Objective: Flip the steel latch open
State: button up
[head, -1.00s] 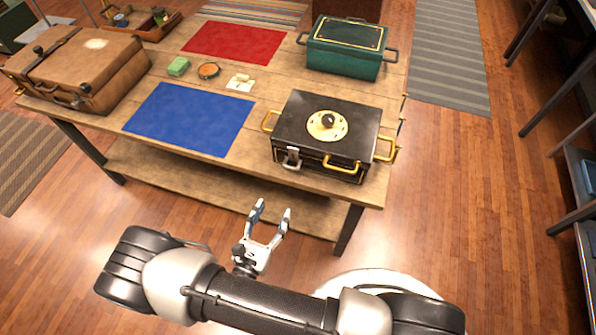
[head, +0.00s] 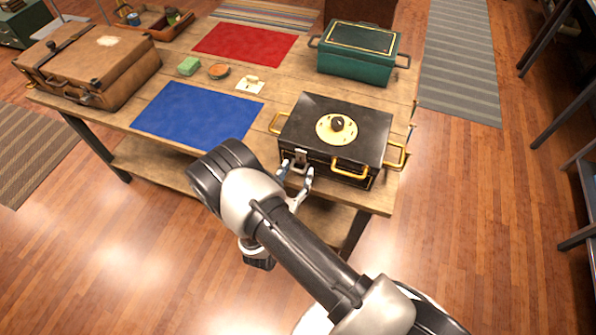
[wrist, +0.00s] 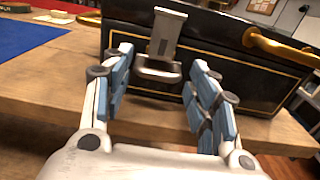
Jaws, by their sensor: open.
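The steel latch (wrist: 166,38) is on the front face of the black box (head: 354,127), left of its front brass handle (head: 348,167). In the wrist view the latch is a grey upright plate above a wider steel catch (wrist: 158,72). In the head view the latch (head: 301,158) shows just above my fingertips. My gripper (wrist: 157,85) is open and empty. Its two blue-padded fingers stand on either side of the latch's lower part. I cannot tell whether either finger touches it.
The box stands at the front edge of the wooden table (head: 262,115). A blue mat (head: 195,113) lies to the left and a green box (head: 358,55) stands behind. A brown suitcase (head: 92,62) sits at the far left. The brass handle (wrist: 285,45) is close to the right.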

jog(key=shift+x, duration=0.85)
jog(key=shift+c, duration=0.3)
jog(key=shift+s, duration=0.1)
grip_shut()
